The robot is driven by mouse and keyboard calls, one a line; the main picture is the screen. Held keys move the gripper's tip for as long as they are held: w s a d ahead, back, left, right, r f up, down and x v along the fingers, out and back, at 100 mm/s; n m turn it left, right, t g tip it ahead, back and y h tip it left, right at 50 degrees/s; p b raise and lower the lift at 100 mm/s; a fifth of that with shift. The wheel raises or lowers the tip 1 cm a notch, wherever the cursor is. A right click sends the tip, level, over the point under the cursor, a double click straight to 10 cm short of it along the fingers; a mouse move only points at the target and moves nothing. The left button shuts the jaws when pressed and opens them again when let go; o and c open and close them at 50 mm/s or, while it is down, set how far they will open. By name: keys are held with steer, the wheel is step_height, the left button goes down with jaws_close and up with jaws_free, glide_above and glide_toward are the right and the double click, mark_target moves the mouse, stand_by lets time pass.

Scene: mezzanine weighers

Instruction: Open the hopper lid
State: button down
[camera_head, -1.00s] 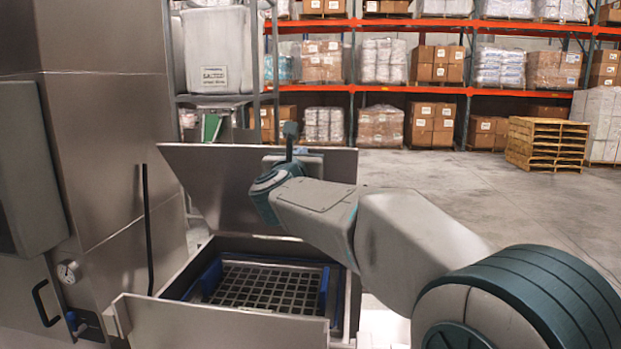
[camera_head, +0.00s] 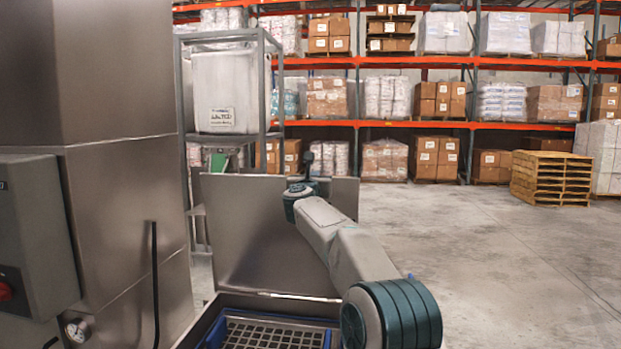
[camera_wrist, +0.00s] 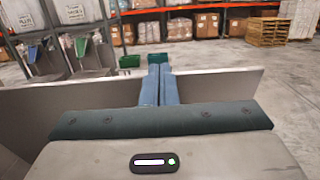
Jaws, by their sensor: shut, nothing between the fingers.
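The hopper lid (camera_head: 255,235) is a flat grey steel panel that stands raised, nearly upright, at the back of the hopper. The hopper mouth with its dark grate (camera_head: 265,338) lies uncovered below it, cut off by the bottom edge of the head view. My arm reaches over the right part of the lid, and my gripper is at its top edge. In the wrist view my gripper (camera_wrist: 159,72) has its two blue-grey fingers shut together and empty. The lid's panel (camera_wrist: 215,84) spreads to both sides beneath them. I cannot tell whether they touch it.
A tall steel cabinet (camera_head: 125,215) with a grey control box (camera_head: 38,235) and a dial stands at the left. A rack with a white bin (camera_head: 226,92) is behind the lid. Pallet shelving and a wooden pallet stack (camera_head: 552,178) stand farther back. The floor (camera_head: 500,250) at right is clear.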

steer(key=shift+p+x, duration=0.85)
steer(key=shift+x, duration=1.75)
steer(key=shift+r, duration=0.15)
